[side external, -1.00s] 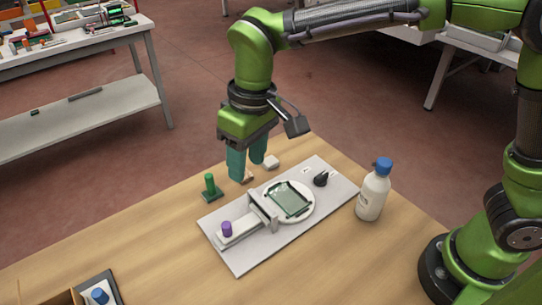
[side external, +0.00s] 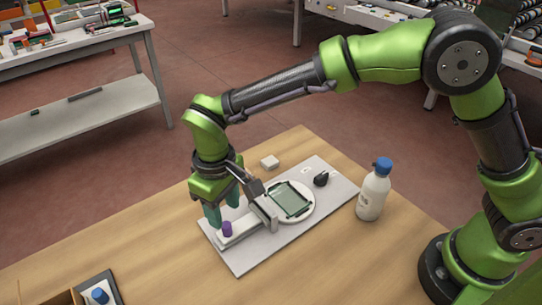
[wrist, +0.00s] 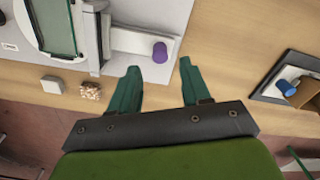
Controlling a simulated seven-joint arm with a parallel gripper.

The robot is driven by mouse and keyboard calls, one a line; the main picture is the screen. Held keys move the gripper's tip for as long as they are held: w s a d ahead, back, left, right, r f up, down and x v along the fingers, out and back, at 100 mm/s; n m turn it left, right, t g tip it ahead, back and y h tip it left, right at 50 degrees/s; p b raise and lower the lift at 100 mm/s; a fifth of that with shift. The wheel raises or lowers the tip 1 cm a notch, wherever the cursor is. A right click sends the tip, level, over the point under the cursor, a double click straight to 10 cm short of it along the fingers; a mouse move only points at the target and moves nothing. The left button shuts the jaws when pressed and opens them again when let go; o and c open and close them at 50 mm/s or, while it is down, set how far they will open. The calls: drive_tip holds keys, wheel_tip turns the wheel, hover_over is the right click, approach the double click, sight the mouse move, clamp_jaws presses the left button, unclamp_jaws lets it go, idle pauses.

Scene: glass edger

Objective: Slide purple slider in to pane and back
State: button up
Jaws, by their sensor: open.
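The purple slider (side external: 227,229) is a small upright knob on a light rail at the near-left end of the grey plate (side external: 240,261). In the wrist view the purple slider (wrist: 160,52) lies ahead of and between my fingertips, clear of both. The glass pane (side external: 289,199) lies on a round white holder on the plate, beyond an upright bracket (side external: 264,213); part of the pane (wrist: 57,27) shows at the wrist view's upper left. My gripper (side external: 224,212) is open and empty, just behind the slider; its teal fingers (wrist: 159,70) are spread apart.
A white bottle with a blue cap (side external: 373,190) stands right of the plate. A black knob (side external: 321,179) sits on the plate. A small white block (side external: 269,162) lies behind it. A tray with a blue-topped part (side external: 99,296) is at the front left.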

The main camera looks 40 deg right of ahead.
sight(226, 225)
drive_tip(key=shift+f, duration=2.75)
clamp_jaws()
